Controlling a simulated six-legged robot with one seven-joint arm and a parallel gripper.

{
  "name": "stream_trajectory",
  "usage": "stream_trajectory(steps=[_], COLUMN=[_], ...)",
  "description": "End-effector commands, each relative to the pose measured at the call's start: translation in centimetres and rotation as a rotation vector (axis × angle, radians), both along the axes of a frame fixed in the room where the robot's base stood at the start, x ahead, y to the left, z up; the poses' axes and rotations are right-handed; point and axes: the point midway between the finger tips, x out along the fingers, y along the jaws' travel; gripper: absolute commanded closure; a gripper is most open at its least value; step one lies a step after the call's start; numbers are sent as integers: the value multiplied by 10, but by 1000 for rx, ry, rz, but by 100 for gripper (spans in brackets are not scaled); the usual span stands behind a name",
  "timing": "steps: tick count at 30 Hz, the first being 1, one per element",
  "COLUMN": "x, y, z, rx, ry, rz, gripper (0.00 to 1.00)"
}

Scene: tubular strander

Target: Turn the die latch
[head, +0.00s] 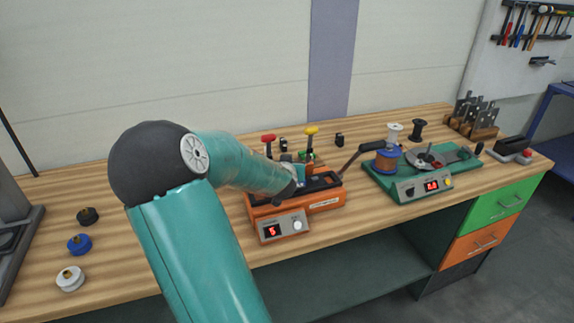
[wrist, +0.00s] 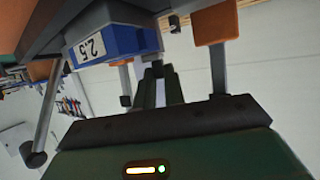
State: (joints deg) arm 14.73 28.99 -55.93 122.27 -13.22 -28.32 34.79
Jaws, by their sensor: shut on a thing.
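The orange bench machine (head: 295,225) stands on the wooden bench in the head view, with a red digit display and a white knob on its front. My gripper (wrist: 158,72) shows in the wrist view with its two dark green fingers close together. They are shut on a small dark part beside the blue die block (wrist: 105,45) labelled 2.5. This part appears to be the die latch; its shape and angle are mostly hidden by the fingers. In the head view my forearm covers part of the machine, and the fingers cannot be made out.
A red-topped lever (head: 268,139) and a yellow-topped lever (head: 311,131) rise behind the machine. A black-handled lever (head: 370,147) leans out to its right. A green machine (head: 420,185) with a copper spool stands farther right. Several small spools (head: 79,244) lie at left.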

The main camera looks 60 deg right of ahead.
Motion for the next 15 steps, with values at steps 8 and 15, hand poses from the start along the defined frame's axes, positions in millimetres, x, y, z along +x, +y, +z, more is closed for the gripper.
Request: stream_trajectory(steps=[8,15], x=[-8,-9], y=[-4,-5], z=[1,0], rx=[-2,-1], ry=[-4,-1], rz=[167,302], gripper=[100,100])
